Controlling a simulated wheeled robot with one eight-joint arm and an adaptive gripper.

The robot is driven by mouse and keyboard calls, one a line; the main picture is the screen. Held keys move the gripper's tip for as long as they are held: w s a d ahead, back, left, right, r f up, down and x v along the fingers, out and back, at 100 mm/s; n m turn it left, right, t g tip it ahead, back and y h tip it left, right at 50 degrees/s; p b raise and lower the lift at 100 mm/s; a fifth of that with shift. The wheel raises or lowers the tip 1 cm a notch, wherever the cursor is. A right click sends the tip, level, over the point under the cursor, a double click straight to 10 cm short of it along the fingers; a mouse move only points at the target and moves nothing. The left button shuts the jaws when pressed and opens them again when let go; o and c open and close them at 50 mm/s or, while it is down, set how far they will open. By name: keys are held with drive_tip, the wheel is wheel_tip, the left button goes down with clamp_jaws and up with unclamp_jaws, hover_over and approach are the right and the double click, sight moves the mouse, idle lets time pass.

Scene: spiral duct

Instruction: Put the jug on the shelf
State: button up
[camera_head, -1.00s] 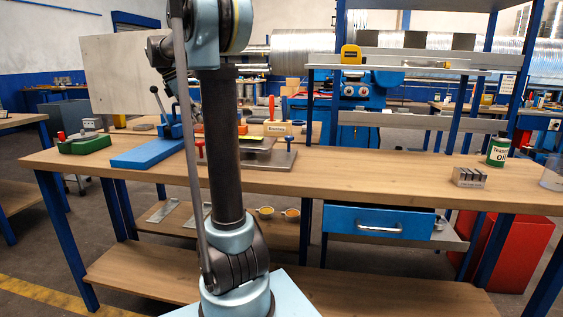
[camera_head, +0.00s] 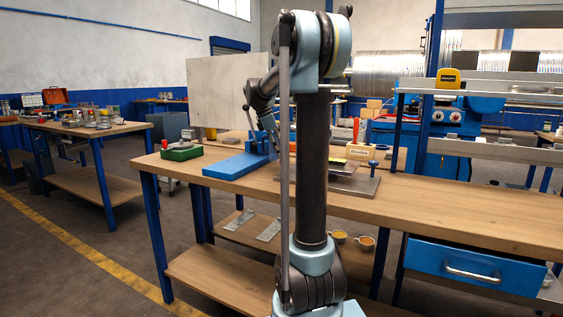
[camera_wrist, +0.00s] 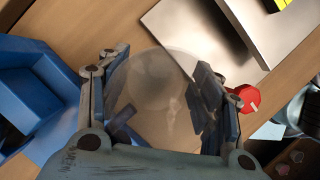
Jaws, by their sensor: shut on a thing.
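A clear, see-through jug (camera_wrist: 160,105) fills the middle of the wrist view between the fingers of my gripper (camera_wrist: 161,62), which is shut on it. Its round outline is faint, and the wooden bench shows through it. In the head view my arm's end hangs over the bench, left of and partly behind my arm; the jug cannot be made out there. The shelf (camera_head: 500,102), a pale board between blue posts, is above the bench at the right and away from my gripper.
The wooden workbench (camera_head: 440,208) holds a blue tool (camera_head: 235,165), a green box (camera_head: 181,153) and a steel plate (camera_head: 350,185). A red knob (camera_wrist: 244,98) is close to the right finger. A yellow object (camera_head: 450,79) stands on the shelf's left end. The bench's right part is clear.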

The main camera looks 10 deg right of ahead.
drive_tip(key=shift+f, duration=1.95)
drive_tip(key=shift+f, duration=0.1)
drive_tip(key=o, duration=1.1)
